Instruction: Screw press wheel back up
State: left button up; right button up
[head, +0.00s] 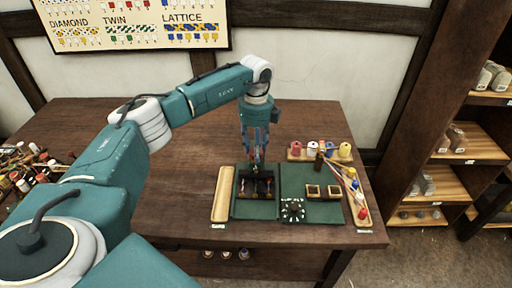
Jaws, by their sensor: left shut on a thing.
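The small dark press (255,188) stands on the left part of the green mat (242,210). My left gripper (258,158) points straight down over the press, shut on its wheel at the top. The wheel is mostly hidden by the fingers, so its height on the screw cannot be read. My right gripper is not in view.
A long empty wooden tray (222,195) lies left of the mat. Coloured spools (312,149) stand behind, and a tray with coloured bobbins (358,200) is at right.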

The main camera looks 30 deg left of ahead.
pick_arm(q)
jog(key=shift+r+n, duration=0.1)
jog(key=shift+n, duration=0.5)
jog(key=o, duration=1.2)
jog(key=shift+c, duration=0.2)
notch_tip(320, 180, up, 12)
